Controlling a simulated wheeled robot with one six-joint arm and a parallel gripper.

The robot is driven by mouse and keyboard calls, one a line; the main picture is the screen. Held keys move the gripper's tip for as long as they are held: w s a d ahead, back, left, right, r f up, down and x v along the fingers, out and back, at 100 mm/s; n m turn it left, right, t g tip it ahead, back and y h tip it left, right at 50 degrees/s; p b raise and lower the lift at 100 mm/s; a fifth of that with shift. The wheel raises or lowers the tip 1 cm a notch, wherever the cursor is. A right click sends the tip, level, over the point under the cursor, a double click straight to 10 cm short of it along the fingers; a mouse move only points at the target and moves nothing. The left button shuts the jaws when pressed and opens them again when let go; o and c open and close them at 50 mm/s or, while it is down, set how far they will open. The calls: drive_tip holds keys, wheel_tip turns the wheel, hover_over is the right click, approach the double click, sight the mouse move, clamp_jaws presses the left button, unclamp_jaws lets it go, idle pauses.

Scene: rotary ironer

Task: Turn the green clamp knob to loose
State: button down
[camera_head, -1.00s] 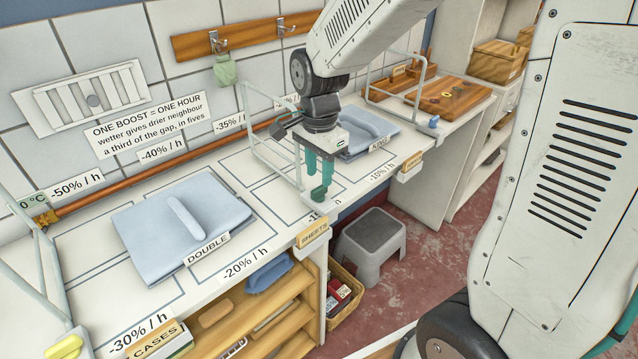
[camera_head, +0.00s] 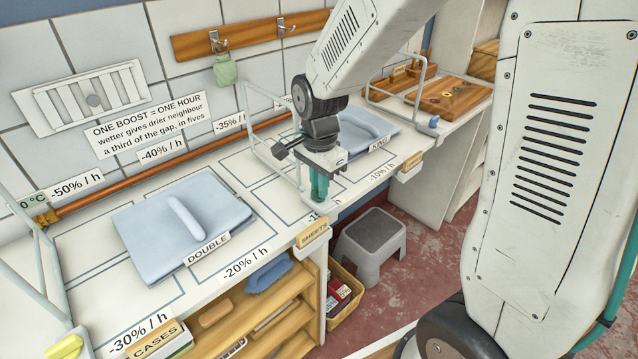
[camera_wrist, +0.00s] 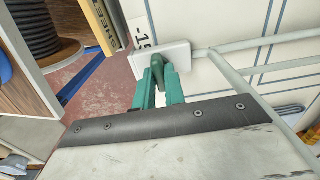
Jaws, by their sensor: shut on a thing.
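The green clamp knob (camera_wrist: 157,64) shows in the wrist view as a dark green piece on a pale clamp block (camera_wrist: 181,52). My gripper (camera_wrist: 160,76) has its two teal fingers on either side of the knob, shut on it. In the head view my gripper (camera_head: 318,186) points down at the counter's front edge, at the foot of a pale tube frame (camera_head: 268,125). The fingers hide the knob there. I cannot read the knob's loose or tight position.
Folded blue linen marked DOUBLE (camera_head: 160,240) lies left on the counter, and another stack marked KING (camera_head: 352,148) lies behind my gripper. Other frames carry a yellow knob (camera_head: 64,347) and a blue knob (camera_head: 434,121). A grey stool (camera_head: 373,240) stands on the floor.

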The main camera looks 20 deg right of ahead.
drive_tip(key=shift+n, duration=0.3)
drive_tip(key=n, duration=1.3)
drive_tip(key=shift+n, duration=2.1)
drive_tip(key=c, duration=1.5)
unclamp_jaws()
drive_tip(key=shift+o, duration=0.2)
